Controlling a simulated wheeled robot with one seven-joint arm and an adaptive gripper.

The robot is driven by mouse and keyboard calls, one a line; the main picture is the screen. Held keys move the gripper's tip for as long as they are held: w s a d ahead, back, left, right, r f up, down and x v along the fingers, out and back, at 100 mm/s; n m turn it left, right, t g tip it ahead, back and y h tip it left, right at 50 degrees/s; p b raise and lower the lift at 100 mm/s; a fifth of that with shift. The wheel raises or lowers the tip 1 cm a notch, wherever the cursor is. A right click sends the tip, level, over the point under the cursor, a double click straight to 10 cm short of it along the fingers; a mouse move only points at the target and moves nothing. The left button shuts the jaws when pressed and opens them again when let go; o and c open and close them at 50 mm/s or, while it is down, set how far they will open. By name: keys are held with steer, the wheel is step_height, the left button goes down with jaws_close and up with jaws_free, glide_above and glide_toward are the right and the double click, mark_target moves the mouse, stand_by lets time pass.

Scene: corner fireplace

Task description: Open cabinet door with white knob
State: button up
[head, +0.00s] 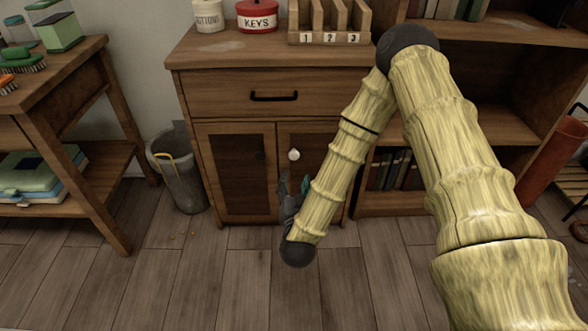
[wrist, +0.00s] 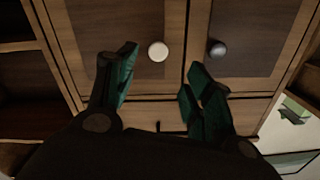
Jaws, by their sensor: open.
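The cabinet (head: 235,140) has two closed doors below one drawer. The white knob (head: 294,155) sits on the right door (head: 310,134) near the centre seam. In the wrist view, which looks inverted, the white knob (wrist: 158,51) shows between and beyond my fingertips, with no visible contact. My gripper (head: 286,184) is open and empty, low in front of the right door. Its green-padded fingers (wrist: 162,66) are spread in the wrist view. My forearm hides much of the right door in the head view.
A dark knob (wrist: 217,48) is on the left door. The drawer has a black handle (head: 274,97). A grey bin (head: 178,170) stands left of the cabinet, and a bookshelf (head: 480,80) adjoins it at right. The floor in front is mostly clear.

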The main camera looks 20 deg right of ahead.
mark_target(294, 157)
steer(key=b+x, duration=0.1)
steer(key=x, duration=0.2)
steer(key=b+x, duration=0.1)
steer(key=x, duration=0.3)
steer(key=b+x, duration=0.1)
steer(key=x, duration=0.3)
steer(key=shift+d+r+b, duration=0.15)
steer(key=shift+r+b, duration=0.15)
jaws_close()
